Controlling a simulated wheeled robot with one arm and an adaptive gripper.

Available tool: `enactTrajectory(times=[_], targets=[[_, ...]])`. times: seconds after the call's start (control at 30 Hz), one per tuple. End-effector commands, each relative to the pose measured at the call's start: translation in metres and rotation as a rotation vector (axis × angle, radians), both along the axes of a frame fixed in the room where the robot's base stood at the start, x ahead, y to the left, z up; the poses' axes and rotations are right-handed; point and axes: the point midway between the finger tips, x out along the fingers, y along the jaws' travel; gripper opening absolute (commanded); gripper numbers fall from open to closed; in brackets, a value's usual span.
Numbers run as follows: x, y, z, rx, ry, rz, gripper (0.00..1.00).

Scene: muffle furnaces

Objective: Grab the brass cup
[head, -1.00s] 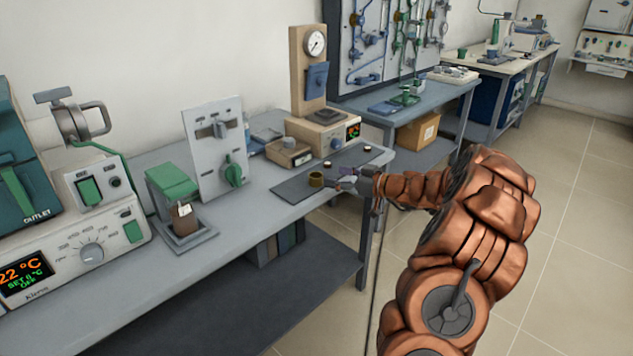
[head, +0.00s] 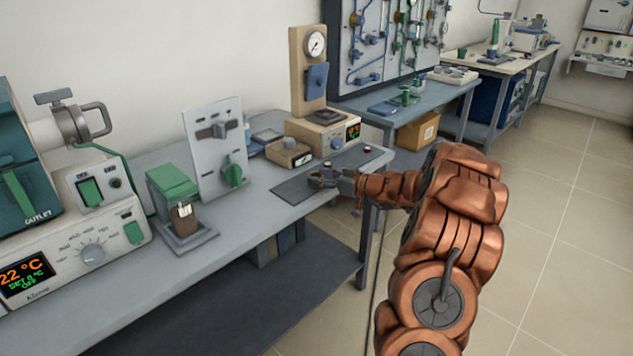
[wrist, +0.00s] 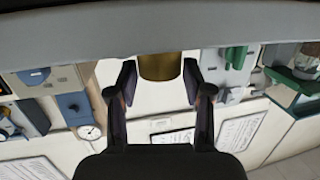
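The brass cup (wrist: 160,66) shows at the upper middle of the wrist view, whose picture is upside down. My gripper (wrist: 159,78) is open, with one dark finger on each side of the cup and a narrow gap to each. In the head view my gripper (head: 326,177) is low over the dark mat (head: 287,191) on the bench, at the cup's spot. The fingers largely hide the cup there.
A small beige box (head: 289,153) and a beige device with a display (head: 325,135) stand just behind the mat. A grey panel with a green knob (head: 216,150) stands left. A small item (head: 367,149) lies at the mat's far end. The bench's front edge is close.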

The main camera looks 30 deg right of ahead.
Motion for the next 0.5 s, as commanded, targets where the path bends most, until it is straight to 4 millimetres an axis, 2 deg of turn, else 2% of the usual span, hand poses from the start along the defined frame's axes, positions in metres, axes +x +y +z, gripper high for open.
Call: enactTrajectory(times=[0.07, 0.37, 0.5], targets=[[-0.0001, 0.0, 0.0, 0.0, 0.0, 0.0, 0.39], [-0.0001, 0.0, -0.0001, 0.0, 0.0, 0.0, 0.08], [-0.0001, 0.0, 0.0, 0.0, 0.0, 0.0, 0.08]])
